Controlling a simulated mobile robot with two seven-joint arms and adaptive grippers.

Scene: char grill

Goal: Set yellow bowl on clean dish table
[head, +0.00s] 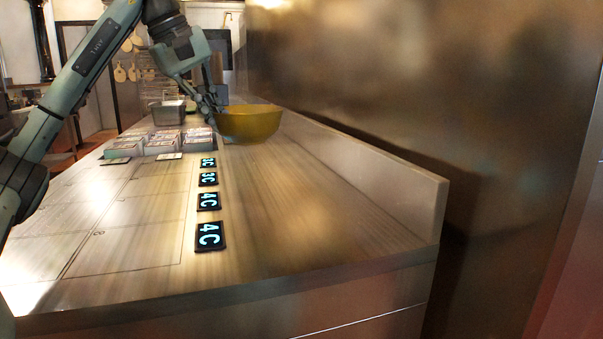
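The yellow bowl (250,124) is upright on the far part of the long metal counter (330,215), close to the low back ledge. My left gripper (213,115) reaches down to the bowl's left rim. Its fingers are at the rim, but they are small and overlap the bowl, so I cannot tell whether they are shut on it or only beside it. My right gripper is not in view. I cannot tell whether this counter is the clean dish table.
Stacks of small packets (166,140) and a metal pan (167,112) stand left of the bowl. Several black tiles with glowing labels (209,235) lie in a row along the counter. A raised ledge (360,180) borders its right side. The near right counter is clear.

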